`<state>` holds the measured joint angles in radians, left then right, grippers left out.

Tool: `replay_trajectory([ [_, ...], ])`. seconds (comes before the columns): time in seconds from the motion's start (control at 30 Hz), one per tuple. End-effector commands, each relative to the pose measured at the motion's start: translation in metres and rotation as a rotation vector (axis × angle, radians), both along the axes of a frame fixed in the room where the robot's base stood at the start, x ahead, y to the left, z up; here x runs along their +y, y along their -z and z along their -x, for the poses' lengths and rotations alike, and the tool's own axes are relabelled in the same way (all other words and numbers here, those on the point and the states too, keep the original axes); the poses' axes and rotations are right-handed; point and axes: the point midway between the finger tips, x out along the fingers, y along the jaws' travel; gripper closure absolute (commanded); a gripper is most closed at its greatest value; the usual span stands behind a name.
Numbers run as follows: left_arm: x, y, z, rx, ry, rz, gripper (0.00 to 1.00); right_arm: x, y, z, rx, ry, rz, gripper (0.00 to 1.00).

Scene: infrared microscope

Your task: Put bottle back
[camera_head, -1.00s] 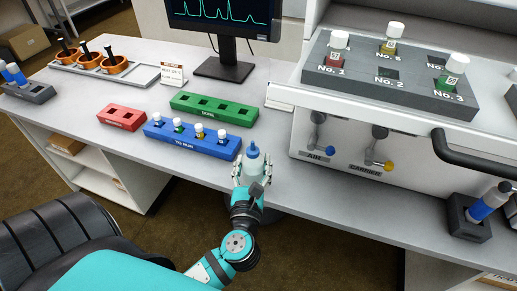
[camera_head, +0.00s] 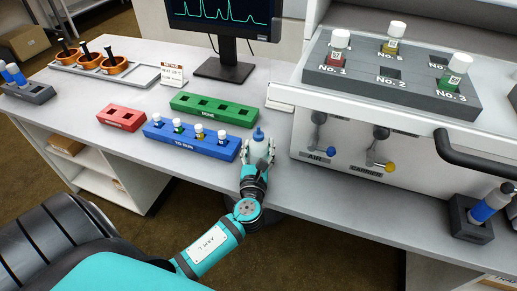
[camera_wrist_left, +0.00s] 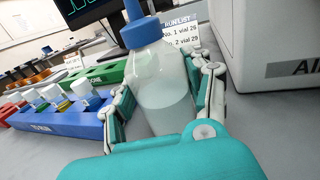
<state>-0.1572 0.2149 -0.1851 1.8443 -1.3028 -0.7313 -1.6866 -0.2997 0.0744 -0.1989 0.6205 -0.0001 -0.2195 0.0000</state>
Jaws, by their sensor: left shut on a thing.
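A translucent white bottle with a blue cap (camera_head: 258,136) is held upright in my left gripper (camera_head: 258,158), just right of the blue rack on the bench. The left wrist view shows the bottle (camera_wrist_left: 165,100) between both fingers, with pale liquid inside. The left gripper is shut on it. Whether the bottle's base touches the bench is hidden. My right gripper is not in view.
A blue rack (camera_head: 190,143) with several vials, an empty green rack (camera_head: 213,108) and a red rack (camera_head: 121,117) stand left. A monitor (camera_head: 224,69) is behind. The grey instrument (camera_head: 340,150) stands close on the right. A black holder with a blue-banded bottle (camera_head: 482,211) is at far right.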

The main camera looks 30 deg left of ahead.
Motion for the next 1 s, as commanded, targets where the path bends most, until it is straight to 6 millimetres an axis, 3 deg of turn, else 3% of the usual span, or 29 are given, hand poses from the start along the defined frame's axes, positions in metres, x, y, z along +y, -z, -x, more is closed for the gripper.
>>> replay_trajectory([
  [0.2,0.000,0.004,0.000,0.000,0.000,-0.001,0.90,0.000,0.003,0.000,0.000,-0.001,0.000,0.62],
  [0.23,0.000,0.003,0.000,0.000,0.000,-0.001,0.45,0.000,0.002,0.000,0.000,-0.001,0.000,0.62],
  [0.4,0.000,0.003,0.000,0.000,0.000,-0.001,0.25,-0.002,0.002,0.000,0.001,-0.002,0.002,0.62],
  [0.73,-0.001,-0.002,0.001,0.000,0.000,0.000,0.25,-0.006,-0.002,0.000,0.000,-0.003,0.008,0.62],
  [1.0,-0.024,0.002,0.044,0.004,0.002,0.001,0.25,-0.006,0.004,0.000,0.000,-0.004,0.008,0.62],
])
